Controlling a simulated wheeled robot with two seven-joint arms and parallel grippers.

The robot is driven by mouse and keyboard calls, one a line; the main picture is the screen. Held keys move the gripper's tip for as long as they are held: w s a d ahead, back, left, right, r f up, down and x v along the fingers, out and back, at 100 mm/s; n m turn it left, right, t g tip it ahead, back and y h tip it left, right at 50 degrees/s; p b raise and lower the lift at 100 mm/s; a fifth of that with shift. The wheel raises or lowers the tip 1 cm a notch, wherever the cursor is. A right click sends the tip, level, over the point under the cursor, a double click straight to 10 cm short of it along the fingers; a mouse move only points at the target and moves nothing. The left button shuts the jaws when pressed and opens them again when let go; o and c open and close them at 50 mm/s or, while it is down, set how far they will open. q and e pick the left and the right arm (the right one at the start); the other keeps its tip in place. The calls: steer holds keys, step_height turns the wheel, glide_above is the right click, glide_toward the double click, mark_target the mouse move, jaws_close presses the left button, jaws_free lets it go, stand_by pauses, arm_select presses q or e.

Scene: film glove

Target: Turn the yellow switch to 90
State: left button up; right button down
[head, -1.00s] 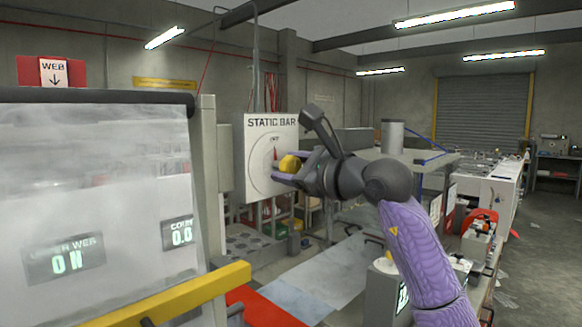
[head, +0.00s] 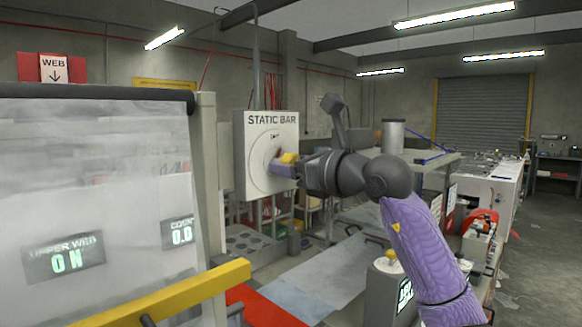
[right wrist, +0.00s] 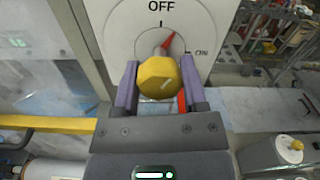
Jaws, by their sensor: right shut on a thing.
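The yellow switch (right wrist: 159,80) is a faceted knob on the round dial of the STATIC BAR panel (head: 240,150). It also shows in the head view (head: 289,157), partly hidden by my gripper. In the right wrist view the dial (right wrist: 205,35) reads OFF at the top and ON at the right. A red pointer (right wrist: 169,41) lies between the OFF and ON marks. My right gripper (right wrist: 157,85) is shut on the knob, one purple finger on each side. In the head view my right gripper (head: 285,164) is at the panel. My left gripper is not in view.
A web machine with a translucent sheet (head: 95,180) and a yellow rail (head: 175,295) stands left of the panel. A grey box with a yellow knob (head: 390,256) stands below my right arm. A bench with equipment (head: 490,185) is at right.

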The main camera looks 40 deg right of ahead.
steer(key=m, duration=1.1)
steer(key=shift+m+b, duration=0.4)
steer(key=shift+m, duration=0.3)
steer(key=shift+c, duration=0.7)
jaws_free()
steer(key=shift+s, duration=0.1)
steer(key=s+b, duration=0.5)
steer(key=s, duration=0.4)
steer(key=shift+s+d, duration=0.35)
steer(key=shift+d, duration=0.1)
